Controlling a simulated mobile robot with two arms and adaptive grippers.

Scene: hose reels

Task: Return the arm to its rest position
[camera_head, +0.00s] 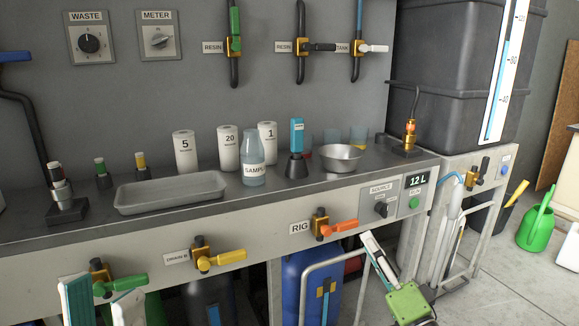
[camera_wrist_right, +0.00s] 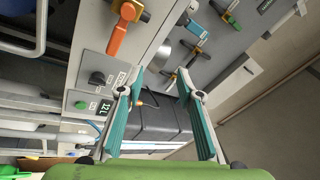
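My right gripper (camera_head: 377,250) is low in front of the bench's right part in the head view, below the orange handle (camera_head: 338,228) marked RIG. In the right wrist view its two teal-padded fingers (camera_wrist_right: 160,82) stand well apart with nothing between them. My left gripper (camera_head: 98,298) is at the bottom left of the head view, at the green valve handle (camera_head: 122,283). Its two fingers are apart, with the handle showing between and above them; I cannot tell whether they touch it. Its lower part is cut off by the frame.
The bench front carries a yellow handle (camera_head: 225,258) marked DRAIN and a panel (camera_head: 395,203) with a display. A tray (camera_head: 172,196), bottles and a metal bowl (camera_head: 341,157) stand on the bench. A blue cylinder (camera_head: 299,280) and a cart rail (camera_head: 318,263) are below.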

